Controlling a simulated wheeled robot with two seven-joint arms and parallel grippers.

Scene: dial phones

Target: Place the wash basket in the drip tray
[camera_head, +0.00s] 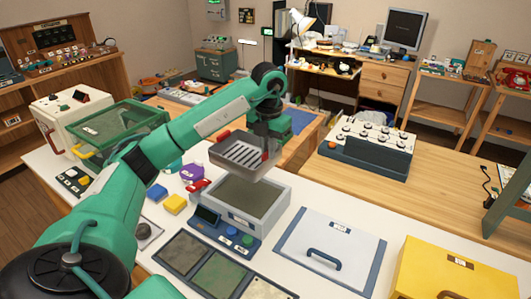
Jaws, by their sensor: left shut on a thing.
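The wash basket (240,154), a small grey box with a slotted face and red handles, hangs in the air from my left gripper (268,138). My left gripper is shut on it; its fingertips are mostly hidden by the arm and the basket. The basket is above the back part of a grey open-topped tray (281,209) with a dark green floor, which looks like the drip tray. The basket appears apart from this tray. My right gripper is not in view.
A blue panel (222,234) with buttons adjoins the grey tray's front. A white lidded box (330,244) and a yellow box (456,272) stand to the right. Red, purple and yellow small parts lie left of the tray. A green-lidded bin (118,125) stands behind my arm.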

